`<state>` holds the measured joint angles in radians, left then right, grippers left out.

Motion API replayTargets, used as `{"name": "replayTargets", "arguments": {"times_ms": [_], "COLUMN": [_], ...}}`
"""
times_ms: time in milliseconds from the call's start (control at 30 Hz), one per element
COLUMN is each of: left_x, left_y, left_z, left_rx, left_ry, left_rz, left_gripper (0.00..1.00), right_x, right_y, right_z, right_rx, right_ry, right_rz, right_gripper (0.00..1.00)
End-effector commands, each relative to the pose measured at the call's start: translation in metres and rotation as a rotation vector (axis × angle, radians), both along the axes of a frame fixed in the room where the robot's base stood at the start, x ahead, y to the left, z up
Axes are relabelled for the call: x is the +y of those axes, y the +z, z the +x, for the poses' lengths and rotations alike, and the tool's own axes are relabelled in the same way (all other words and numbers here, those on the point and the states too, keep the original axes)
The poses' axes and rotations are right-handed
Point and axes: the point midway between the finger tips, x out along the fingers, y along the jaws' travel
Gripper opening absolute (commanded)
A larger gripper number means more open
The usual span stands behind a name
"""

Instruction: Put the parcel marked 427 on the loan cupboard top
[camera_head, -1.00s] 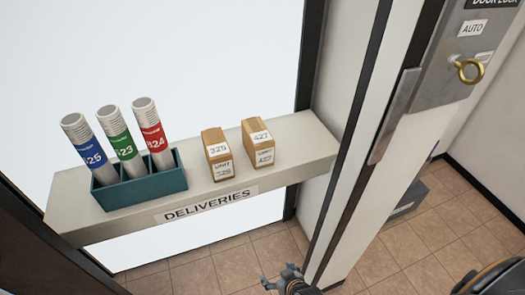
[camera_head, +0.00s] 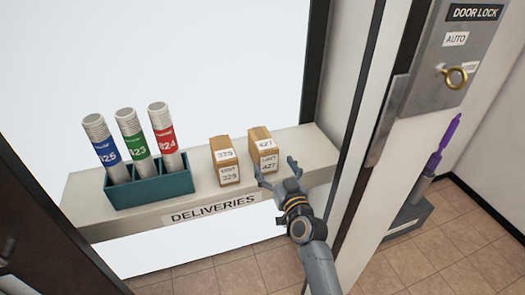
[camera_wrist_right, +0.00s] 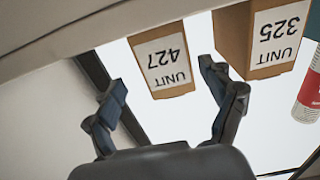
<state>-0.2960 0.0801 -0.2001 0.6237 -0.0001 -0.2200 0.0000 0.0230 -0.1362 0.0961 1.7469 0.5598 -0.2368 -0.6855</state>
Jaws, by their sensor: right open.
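The parcel marked 427 (camera_head: 261,138) is a small brown box with white labels, standing upright at the right on the grey deliveries shelf (camera_head: 312,146). My right gripper (camera_head: 275,168) is open in front of it, with its fingers pointing at its front. In the right wrist view the parcel marked 427 (camera_wrist_right: 163,62) appears upside down, beyond and between the spread fingers of my right gripper (camera_wrist_right: 165,95); nothing is held. My left gripper is not in view. I cannot make out the loan cupboard top.
A similar parcel marked 325 (camera_head: 224,158) stands close to the left of 427. A teal rack (camera_head: 150,190) holds three tubes at the shelf's left. A white door frame and a metal lock panel with a brass key (camera_head: 455,77) are to the right.

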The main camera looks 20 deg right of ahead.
Motion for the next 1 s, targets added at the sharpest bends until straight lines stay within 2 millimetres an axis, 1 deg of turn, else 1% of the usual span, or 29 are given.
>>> {"name": "replayTargets", "arguments": {"times_ms": [33,100,267,433,533,633,867,967,1000], "left_x": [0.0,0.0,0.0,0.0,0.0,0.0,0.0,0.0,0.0], "left_y": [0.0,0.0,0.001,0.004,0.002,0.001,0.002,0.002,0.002], "left_z": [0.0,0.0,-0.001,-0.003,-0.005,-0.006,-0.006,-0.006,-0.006], "left_rx": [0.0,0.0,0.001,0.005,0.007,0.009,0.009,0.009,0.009], "left_ry": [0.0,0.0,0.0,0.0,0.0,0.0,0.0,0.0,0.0], "left_rz": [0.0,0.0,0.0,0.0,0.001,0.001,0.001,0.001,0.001], "left_gripper": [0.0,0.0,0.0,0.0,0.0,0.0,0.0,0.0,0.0], "right_x": [0.0,0.001,0.003,0.01,0.01,0.01,0.01,0.01,0.01], "right_y": [0.0,0.0,0.001,0.006,0.003,0.003,0.003,0.003,0.003], "right_z": [0.007,0.013,0.024,0.049,0.061,0.068,0.069,0.069,0.069], "right_rx": [0.0,0.001,0.001,0.0,0.001,0.001,0.002,0.002,0.002], "right_ry": [0.0,0.0,0.001,0.001,0.0,0.0,0.0,0.0,0.0], "right_rz": [0.001,0.0,0.002,0.003,0.0,0.0,-0.001,-0.001,-0.001], "right_gripper": [0.83,0.83,0.83,0.83,0.83,0.83,0.83,0.65,0.57]}}
